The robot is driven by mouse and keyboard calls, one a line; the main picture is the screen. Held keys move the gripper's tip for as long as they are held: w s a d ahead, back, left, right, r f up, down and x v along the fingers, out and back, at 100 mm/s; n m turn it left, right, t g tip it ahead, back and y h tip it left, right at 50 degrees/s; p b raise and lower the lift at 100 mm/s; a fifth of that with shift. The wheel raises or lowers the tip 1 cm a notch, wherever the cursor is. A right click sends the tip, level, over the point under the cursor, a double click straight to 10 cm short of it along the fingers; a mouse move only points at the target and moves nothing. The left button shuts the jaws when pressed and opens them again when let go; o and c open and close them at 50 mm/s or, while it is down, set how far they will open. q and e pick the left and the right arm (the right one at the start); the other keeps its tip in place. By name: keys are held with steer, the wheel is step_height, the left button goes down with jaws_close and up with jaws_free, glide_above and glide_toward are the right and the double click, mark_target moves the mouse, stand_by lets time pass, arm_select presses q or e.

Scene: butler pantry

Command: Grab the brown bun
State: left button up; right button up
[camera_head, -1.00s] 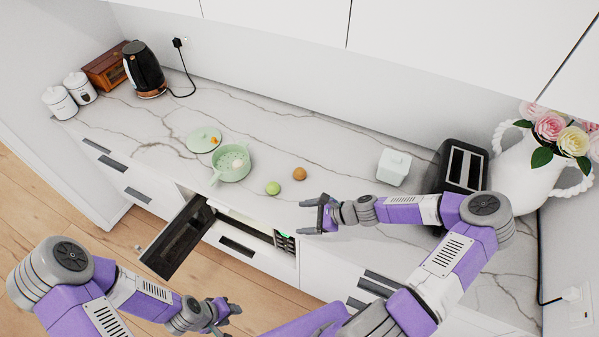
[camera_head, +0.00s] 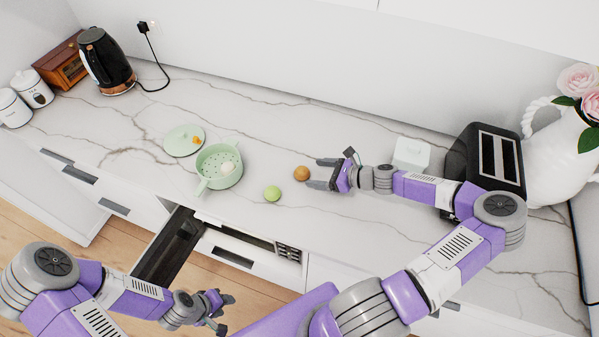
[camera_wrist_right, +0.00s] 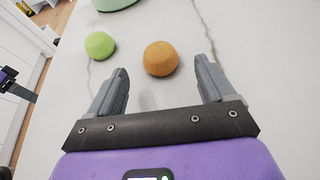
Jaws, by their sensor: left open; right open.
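The brown bun (camera_head: 301,173) sits on the marble counter, just left of my right gripper (camera_head: 318,174). In the right wrist view the brown bun (camera_wrist_right: 161,58) lies ahead of the right gripper (camera_wrist_right: 164,82), roughly between the lines of its two open fingers and a little beyond their tips. The right gripper is empty and does not visibly touch the bun. My left gripper (camera_head: 226,314) is open and empty, low in front of the counter near the open drawer.
A green bun (camera_head: 272,193) lies left of the brown bun. A green pot (camera_head: 219,168) holding a white item and its lid (camera_head: 184,141) are farther left. A white box (camera_head: 411,154) and black toaster (camera_head: 484,165) stand right. A dark door or drawer (camera_head: 168,250) is open below.

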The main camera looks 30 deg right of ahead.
mark_target(306, 171)
steer(key=shift+w+a+f, duration=0.1)
steer(key=shift+w+a, duration=0.15)
steer(key=shift+a, duration=0.15)
steer(key=x, duration=0.5)
steer(key=shift+w+a+b, duration=0.1)
steer(key=shift+w+b, duration=0.15)
steer(key=shift+b, duration=0.1)
steer(key=shift+r, duration=0.25)
steer(key=shift+c, duration=0.2)
